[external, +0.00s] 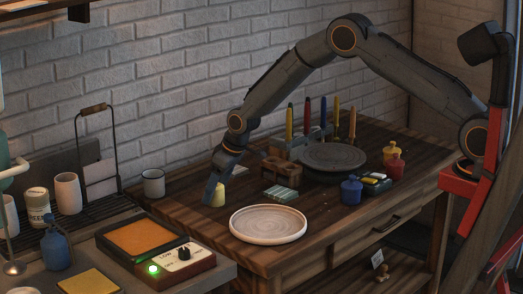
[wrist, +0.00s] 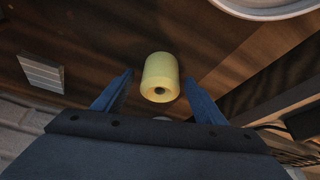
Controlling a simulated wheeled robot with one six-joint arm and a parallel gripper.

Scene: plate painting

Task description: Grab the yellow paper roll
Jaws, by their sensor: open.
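The yellow paper roll (wrist: 160,72) is a short pale-yellow cylinder with a dark hole in its end. It is on the wooden table, and in the wrist view it shows ahead of my gripper, between the lines of the two blue fingers. My gripper (wrist: 158,90) is open and empty, with a finger to each side of the roll; whether they touch it I cannot tell. In the external view my gripper (external: 211,192) points down at the roll (external: 218,194), and a blue finger hides part of the roll's left side.
A white plate (external: 268,236) lies to the front right of the roll. A dark turntable (external: 333,157) and several paint bottles are further right.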

